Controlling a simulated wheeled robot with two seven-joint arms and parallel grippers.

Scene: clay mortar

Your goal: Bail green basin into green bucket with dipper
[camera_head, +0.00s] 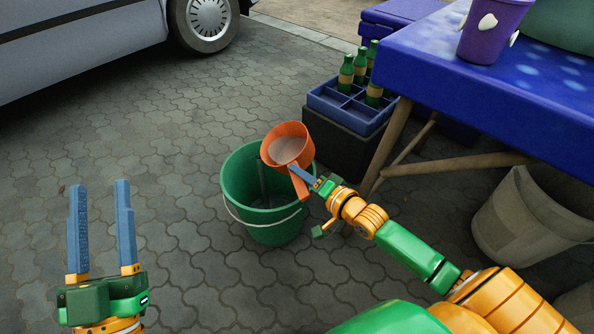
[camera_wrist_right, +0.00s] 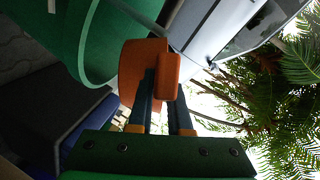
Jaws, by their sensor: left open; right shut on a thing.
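The orange dipper (camera_head: 286,131) is above the right part of the green bucket (camera_head: 262,221). A pale greyish surface shows inside it; I cannot tell if this is liquid or its bottom. My right gripper (camera_head: 308,181) is shut on the dipper's handle, which also shows in the right wrist view (camera_wrist_right: 165,68). The bucket stands upright on the paving, its inside partly hidden by the dipper. A dull green rounded thing (camera_head: 562,24), cut off by the frame at the top right, may be the green basin. My left gripper (camera_head: 101,205) is open and empty, left of the bucket.
A blue-covered table (camera_head: 500,95) with a purple bucket (camera_head: 492,27) is at the right. A blue crate (camera_head: 345,108) with green bottles sits behind the green bucket. A beige bin (camera_head: 528,220) is under the table. A parked car (camera_head: 80,40) is at the back left. Paving at left is clear.

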